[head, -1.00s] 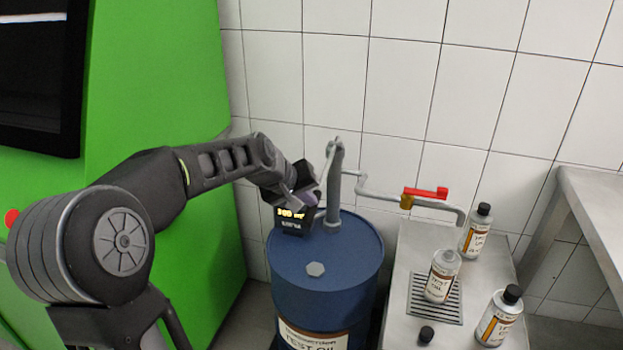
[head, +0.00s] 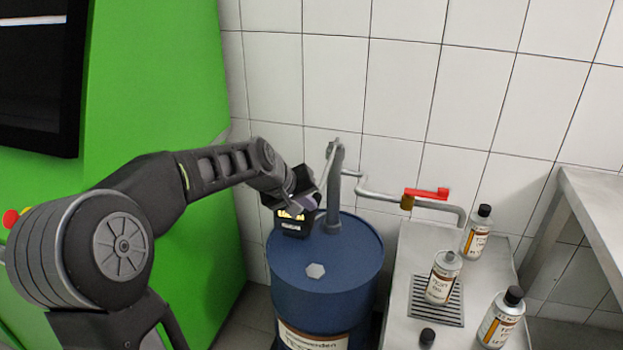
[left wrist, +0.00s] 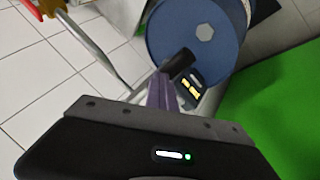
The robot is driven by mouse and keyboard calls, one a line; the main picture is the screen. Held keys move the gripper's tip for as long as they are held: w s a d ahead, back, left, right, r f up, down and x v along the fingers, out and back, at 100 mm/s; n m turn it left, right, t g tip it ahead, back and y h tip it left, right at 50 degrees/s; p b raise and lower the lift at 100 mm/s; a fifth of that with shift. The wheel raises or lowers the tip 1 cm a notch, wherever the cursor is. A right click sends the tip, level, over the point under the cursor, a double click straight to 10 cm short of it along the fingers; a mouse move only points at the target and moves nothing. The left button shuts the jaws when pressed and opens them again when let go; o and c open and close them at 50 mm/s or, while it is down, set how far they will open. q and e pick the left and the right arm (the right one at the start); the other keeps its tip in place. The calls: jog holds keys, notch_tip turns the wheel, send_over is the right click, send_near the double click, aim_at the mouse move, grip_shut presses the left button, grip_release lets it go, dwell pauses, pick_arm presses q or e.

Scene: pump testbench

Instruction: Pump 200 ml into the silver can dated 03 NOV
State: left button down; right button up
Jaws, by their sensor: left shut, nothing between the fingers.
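The blue oil drum (head: 325,288) carries a grey hand pump (head: 335,195) with a thin lever (head: 328,168). My left gripper (head: 308,203) is shut and empty at the lever's lower end. In the left wrist view, its fingers (left wrist: 163,90) are beside a black grip (left wrist: 179,63); contact is unclear. A dark counter display (head: 290,221) with yellow digits is partly covered by the gripper and unreadable. My right gripper is not in view.
Two black-capped cans (head: 477,231) (head: 501,318) stand on the metal bench. A loose black cap (head: 427,337) lies near the front. A red valve handle (head: 426,193) lies along the pipe. A green machine (head: 175,90) is at the left.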

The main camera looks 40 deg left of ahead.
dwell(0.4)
pick_arm(q)
notch_tip(320, 180, up, 10)
jog(key=w+p, duration=0.1)
jog(key=p, duration=0.7)
jog(key=shift+a, duration=0.15)
dwell(0.5)
jog(key=shift+r, duration=0.1)
jog(key=r+p, duration=0.4)
jog(key=r, duration=0.1)
jog(key=shift+w+a, duration=0.1)
jog(key=shift+w, duration=0.15)
dwell(1.0)
